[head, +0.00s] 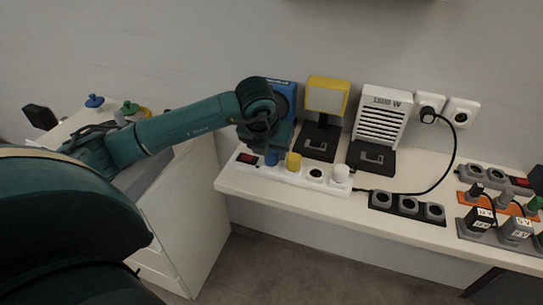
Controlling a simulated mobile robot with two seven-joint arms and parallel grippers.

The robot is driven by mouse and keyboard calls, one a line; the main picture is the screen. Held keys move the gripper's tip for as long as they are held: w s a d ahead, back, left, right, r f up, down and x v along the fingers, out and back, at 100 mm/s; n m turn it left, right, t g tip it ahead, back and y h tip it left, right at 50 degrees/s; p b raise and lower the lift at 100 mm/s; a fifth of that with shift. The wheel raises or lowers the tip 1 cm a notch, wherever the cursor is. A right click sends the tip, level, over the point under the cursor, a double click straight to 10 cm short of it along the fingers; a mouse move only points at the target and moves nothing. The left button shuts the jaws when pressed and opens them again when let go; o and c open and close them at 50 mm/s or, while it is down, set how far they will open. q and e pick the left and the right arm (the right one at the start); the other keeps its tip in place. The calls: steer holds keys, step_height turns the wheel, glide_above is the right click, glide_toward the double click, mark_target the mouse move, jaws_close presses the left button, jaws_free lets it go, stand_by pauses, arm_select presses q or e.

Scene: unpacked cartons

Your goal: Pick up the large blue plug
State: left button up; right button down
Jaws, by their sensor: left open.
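A blue plug (271,158) sits in the white power strip (262,173) on the white shelf, near its left end. My left gripper (268,148) is open and points down right above this plug. The gripper and wrist hide part of the plug, and I cannot tell whether the fingers are around it or just above it. Another blue piece (94,101) stands on the cabinet at the left. My right gripper is not in view.
A yellow plug (293,161) stands close to the right of the blue one, then an empty socket and a white plug (341,173). A blue device, a yellow lamp (327,95) and a white heater (383,115) stand behind. A black cable (440,180) runs to the right.

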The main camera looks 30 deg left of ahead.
mark_target(271, 153)
arm_select(q)
steer(key=shift+f, duration=0.1)
jaws_close()
stand_by(0.4)
steer(key=shift+w, duration=0.1)
step_height(271, 153, up, 10)
stand_by(0.4)
